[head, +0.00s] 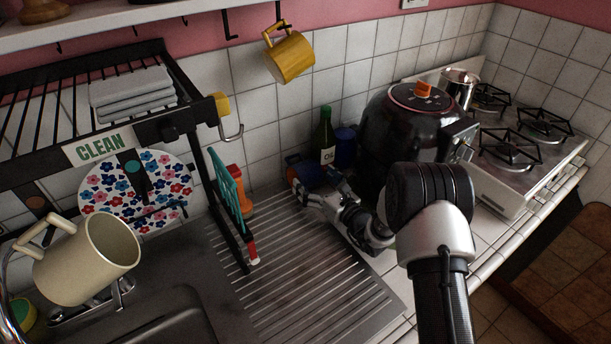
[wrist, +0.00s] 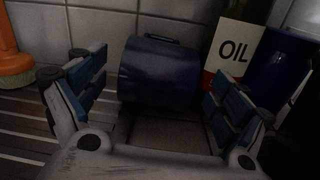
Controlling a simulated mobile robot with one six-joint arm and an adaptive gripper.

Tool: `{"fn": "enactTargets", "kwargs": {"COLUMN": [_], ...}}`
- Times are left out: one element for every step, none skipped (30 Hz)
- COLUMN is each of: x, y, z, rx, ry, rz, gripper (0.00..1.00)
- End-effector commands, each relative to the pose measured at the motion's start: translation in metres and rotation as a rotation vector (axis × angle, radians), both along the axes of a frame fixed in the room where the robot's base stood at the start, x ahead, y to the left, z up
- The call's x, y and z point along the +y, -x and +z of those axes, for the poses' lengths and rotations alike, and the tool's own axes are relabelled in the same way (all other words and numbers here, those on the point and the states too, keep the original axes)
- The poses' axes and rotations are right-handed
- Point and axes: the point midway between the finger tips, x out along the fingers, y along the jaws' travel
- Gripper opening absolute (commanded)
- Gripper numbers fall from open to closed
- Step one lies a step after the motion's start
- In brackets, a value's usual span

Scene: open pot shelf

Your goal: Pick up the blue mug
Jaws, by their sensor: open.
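The blue mug (wrist: 160,75) is dark blue and lies between my open fingers in the wrist view, just beyond their tips. It seems to lie on its side, with a small handle at the top. My gripper (wrist: 160,100) is open, with one blue-padded finger to each side and nothing held. In the head view my gripper (head: 314,190) is low over the right end of the ribbed drainboard. The mug (head: 312,174) is partly hidden by it there. I cannot tell whether either finger touches the mug.
A green oil bottle (head: 326,132) and a blue canister (head: 345,141) stand close behind. A dark round cooker (head: 395,125) is to the right. A yellow mug (head: 290,58) and a cream mug (head: 90,260) hang on hooks.

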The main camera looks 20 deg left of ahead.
Motion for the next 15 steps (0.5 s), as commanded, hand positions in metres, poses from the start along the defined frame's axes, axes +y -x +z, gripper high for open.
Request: {"fn": "enactTargets", "kwargs": {"x": [0.004, 0.0053, 0.0064, 0.0068, 0.0068, 0.0068, 0.0066, 0.0065, 0.0065, 0.0064, 0.0064, 0.0064, 0.0063, 0.0063, 0.0063], "y": [-0.003, -0.0041, -0.005, -0.0053, -0.0055, -0.0055, -0.0055, -0.0055, -0.0055, -0.0054, -0.0054, -0.0054, -0.0054, -0.0054, -0.0054], "z": [-0.0003, -0.0001, -0.0001, 0.0001, 0.0003, 0.0005, 0.0006, 0.0007, 0.0008, 0.0008, 0.0008, 0.0008, 0.0008, 0.0009, 0.0008], "rx": [-0.002, -0.001, 0.001, 0.001, 0.001, 0.001, 0.001, 0.001, 0.001, 0.001, 0.001, 0.001, 0.001, 0.001, 0.001], "ry": [-0.001, -0.001, -0.001, -0.001, -0.001, -0.001, -0.001, -0.001, -0.001, -0.001, -0.001, -0.001, -0.001, -0.001, -0.001], "rz": [0.001, 0.001, 0.0, 0.0, -0.001, -0.001, -0.001, -0.001, -0.001, -0.001, -0.001, -0.001, -0.001, -0.001, -0.001], "gripper": [0.92, 0.92, 0.92, 0.92, 0.92, 0.92, 0.92, 0.92, 0.92, 0.9, 0.88, 0.86, 0.84, 0.82, 0.79]}}
